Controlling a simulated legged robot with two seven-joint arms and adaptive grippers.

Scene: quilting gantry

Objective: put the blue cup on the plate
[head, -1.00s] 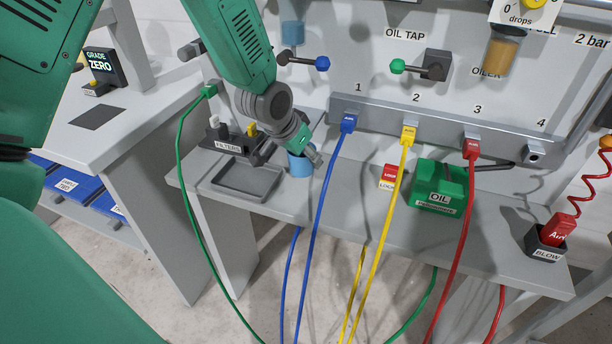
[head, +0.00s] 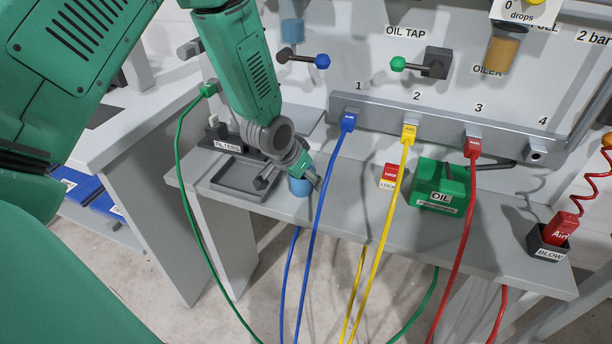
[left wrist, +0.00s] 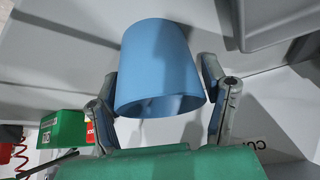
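The blue cup (head: 300,187) is on or just above the grey bench, right of a grey square tray (head: 232,192); contact underneath is unclear. My left gripper (head: 308,176) is at the cup from above. I cannot tell which thing is the plate; a dark flat square (head: 98,117) lies on the left table, partly hidden by my arm. My right gripper is not in view.
A blue hose (head: 325,190) hangs just right of the cup; yellow (head: 385,230) and red (head: 464,230) hoses hang further right. A filters holder (head: 222,138) is behind the tray.

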